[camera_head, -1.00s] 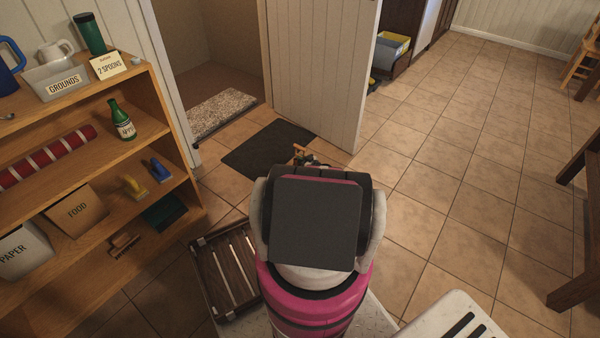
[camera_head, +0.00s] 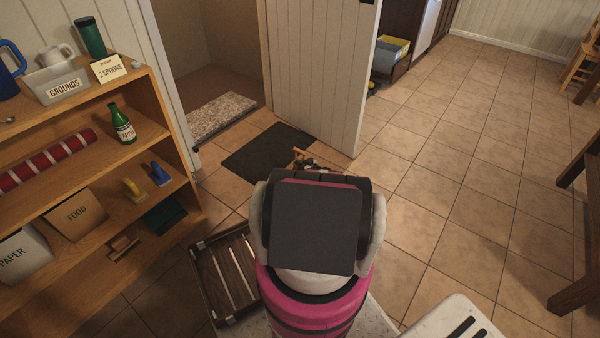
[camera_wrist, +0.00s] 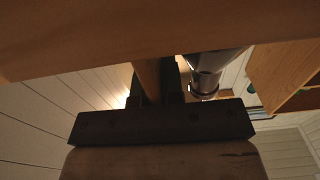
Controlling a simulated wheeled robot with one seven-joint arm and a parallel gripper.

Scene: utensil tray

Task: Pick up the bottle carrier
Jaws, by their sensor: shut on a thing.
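The bottle carrier (camera_head: 301,156) shows only as a small wooden and dark piece just beyond my arm in the head view; my arm hides most of it. In the wrist view, a wooden plank that appears to be the carrier (camera_wrist: 130,38) crosses the top, close to the camera. My gripper (camera_wrist: 156,88) has dark fingers around a narrow wooden bar and is shut on it. A shiny cylindrical thing (camera_wrist: 206,72), perhaps a bottle, is beside the fingers on the right. The fingers are hidden in the head view.
A wooden shelf (camera_head: 160,128) with boxes and a green bottle (camera_head: 122,123) stands at left. A slatted crate (camera_head: 225,275) is beside my base. A dark mat (camera_head: 268,152) lies before the half-open door (camera_head: 322,70).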

